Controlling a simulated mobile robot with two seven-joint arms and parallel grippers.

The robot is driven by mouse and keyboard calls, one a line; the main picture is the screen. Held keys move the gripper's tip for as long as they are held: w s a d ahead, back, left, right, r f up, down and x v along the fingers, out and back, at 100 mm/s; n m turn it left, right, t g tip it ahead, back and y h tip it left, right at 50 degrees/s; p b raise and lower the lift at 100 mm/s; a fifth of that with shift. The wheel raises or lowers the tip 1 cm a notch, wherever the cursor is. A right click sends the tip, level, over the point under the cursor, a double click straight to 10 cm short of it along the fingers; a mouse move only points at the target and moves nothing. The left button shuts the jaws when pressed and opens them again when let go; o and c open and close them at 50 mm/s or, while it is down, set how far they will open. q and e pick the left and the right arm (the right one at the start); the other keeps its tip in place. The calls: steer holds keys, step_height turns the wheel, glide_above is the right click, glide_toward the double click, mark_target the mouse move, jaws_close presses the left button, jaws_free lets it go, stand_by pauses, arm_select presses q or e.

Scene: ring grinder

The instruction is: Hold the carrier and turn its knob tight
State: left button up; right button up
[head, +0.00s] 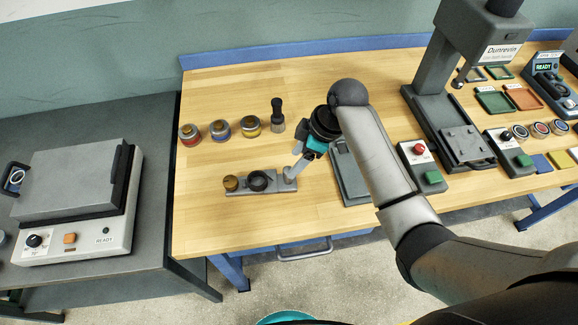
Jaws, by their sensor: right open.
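A grey plate-like carrier (243,189) lies on the wooden bench left of centre. A brass knob (231,183) stands at its left end and a dark round ring (260,180) sits in its middle. My right gripper (294,169) reaches down from the upper right to the carrier's right end. It is open, and its light grey fingers are close to that end; I cannot tell whether they touch it. The gripper partly hides the right end. My left gripper is not in view.
A press (437,100) stands farther right. The bench in front of the carrier is clear.

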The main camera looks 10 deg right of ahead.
mark_target(289, 169)
steer(key=shift+x, duration=2.95)
jaws_close()
